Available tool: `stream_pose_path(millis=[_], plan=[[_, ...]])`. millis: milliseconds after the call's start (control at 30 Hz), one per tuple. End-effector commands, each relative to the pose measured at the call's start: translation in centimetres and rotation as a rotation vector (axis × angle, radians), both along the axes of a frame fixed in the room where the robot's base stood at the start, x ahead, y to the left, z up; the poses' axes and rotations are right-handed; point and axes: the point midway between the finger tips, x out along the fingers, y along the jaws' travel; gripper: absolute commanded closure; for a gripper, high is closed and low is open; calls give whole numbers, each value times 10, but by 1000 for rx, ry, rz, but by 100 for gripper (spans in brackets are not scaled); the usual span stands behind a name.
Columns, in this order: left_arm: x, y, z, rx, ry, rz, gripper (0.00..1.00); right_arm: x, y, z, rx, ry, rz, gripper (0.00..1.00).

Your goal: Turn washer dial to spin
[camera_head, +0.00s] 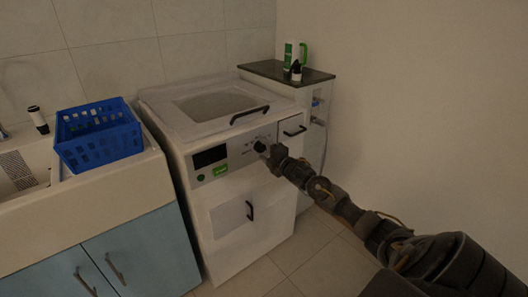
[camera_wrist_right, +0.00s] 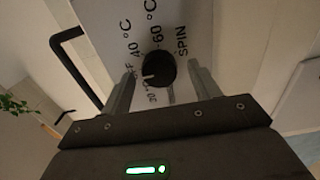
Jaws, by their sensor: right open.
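The white washer (camera_head: 225,185) stands in the middle of the head view, with a dark display and a green label on its front panel. Its round black dial (camera_head: 260,146) also shows in the right wrist view (camera_wrist_right: 160,66). Printed temperature marks and SPIN surround it; SPIN lies to its upper right in the wrist view. The dial's white mark points to the lower left, near partly hidden lettering. My right gripper (camera_head: 269,152) is open in front of the panel, one finger on each side of the dial. Contact cannot be told. My left gripper is out of view.
A blue basket (camera_head: 98,138) and a dark-capped bottle (camera_head: 38,120) sit on the sink counter at left. A dark-topped cabinet (camera_head: 286,72) with a green-and-white jug (camera_head: 296,54) stands behind, right. Black handles (camera_head: 249,115) stick out from the washer. Floor is clear in front.

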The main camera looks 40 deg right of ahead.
Motion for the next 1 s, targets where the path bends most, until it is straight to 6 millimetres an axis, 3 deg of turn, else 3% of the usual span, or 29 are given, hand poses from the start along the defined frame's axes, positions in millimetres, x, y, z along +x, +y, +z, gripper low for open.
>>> stream_pose_path(millis=[367, 700, 1000], plan=[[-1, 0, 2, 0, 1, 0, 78, 5, 0, 0, 0, 0, 0, 40], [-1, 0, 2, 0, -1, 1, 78, 5, 0, 0, 0, 0, 0, 83], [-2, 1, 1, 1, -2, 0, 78, 5, 0, 1, 42, 0, -1, 83]])
